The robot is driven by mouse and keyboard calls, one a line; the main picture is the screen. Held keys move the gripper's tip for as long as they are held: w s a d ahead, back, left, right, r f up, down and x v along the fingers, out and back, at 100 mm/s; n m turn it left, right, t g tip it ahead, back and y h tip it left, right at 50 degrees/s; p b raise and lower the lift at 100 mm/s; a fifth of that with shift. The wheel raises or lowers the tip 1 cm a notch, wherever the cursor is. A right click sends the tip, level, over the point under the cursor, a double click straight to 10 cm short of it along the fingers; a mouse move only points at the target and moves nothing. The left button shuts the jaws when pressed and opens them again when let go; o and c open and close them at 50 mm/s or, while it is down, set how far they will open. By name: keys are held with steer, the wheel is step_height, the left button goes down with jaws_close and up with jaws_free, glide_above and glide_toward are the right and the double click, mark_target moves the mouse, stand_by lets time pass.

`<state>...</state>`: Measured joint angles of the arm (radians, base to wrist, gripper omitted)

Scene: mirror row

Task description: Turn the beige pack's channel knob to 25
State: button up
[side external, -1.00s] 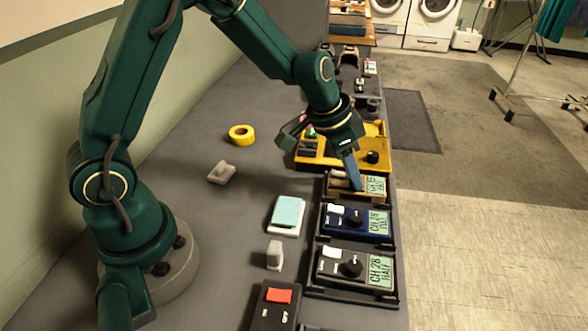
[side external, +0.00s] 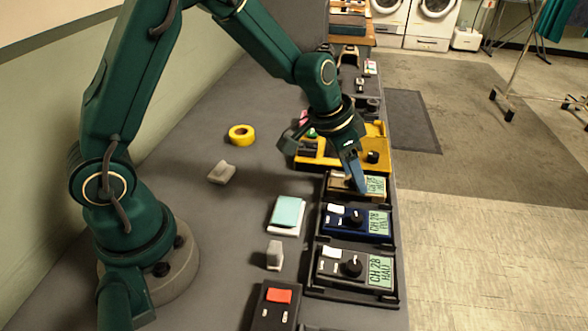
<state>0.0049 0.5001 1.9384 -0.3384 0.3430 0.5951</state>
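The beige pack (side external: 337,184) lies in the far slot of the black rack, in the side external view. Its green display (side external: 375,187) faces up, but its text is too small to read surely. My gripper (side external: 358,188) points down onto this pack, its blue-grey fingers at the place between the pack's left part and its display. The fingers hide the channel knob. I cannot tell whether they are closed on the knob or apart around it.
A blue pack (side external: 345,229) and a dark grey pack (side external: 335,270), both with knobs and displays, sit nearer in the rack. A yellow tray (side external: 315,163) stands just behind. Yellow tape (side external: 241,134), a notepad (side external: 287,214) and a red-switched box (side external: 275,310) lie to the left.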

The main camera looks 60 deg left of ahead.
mark_target(342, 182)
steer(key=shift+a+m, duration=0.1)
steer(key=shift+m, duration=0.3)
steer(key=shift+a+m+g+h, duration=0.1)
steer(key=shift+m+g+h, duration=0.35)
steer(key=shift+m, duration=0.75)
steer(key=m, duration=0.2)
steer(key=m+h, duration=0.1)
steer(key=m, duration=0.1)
steer(key=shift+w+a+g+h, duration=0.15)
steer(key=shift+w+g+h, duration=0.1)
steer(key=shift+g, duration=0.1)
steer(key=shift+r+m, duration=0.15)
steer(key=shift+m, duration=0.35)
steer(key=v, duration=0.5)
steer(key=shift+d+r, duration=0.3)
steer(key=shift+r, duration=0.05)
steer(key=s+d+r+m, duration=0.7)
steer(key=s+r, duration=0.3)
steer(key=s, duration=0.1)
steer(key=s+a+m+g+y, duration=0.1)
steer(key=s+m+g, duration=0.1)
steer(key=s, duration=0.6)
steer(key=shift+a+m+y, duration=0.2)
steer(key=shift+m+y, duration=0.1)
steer(key=shift+m, duration=0.2)
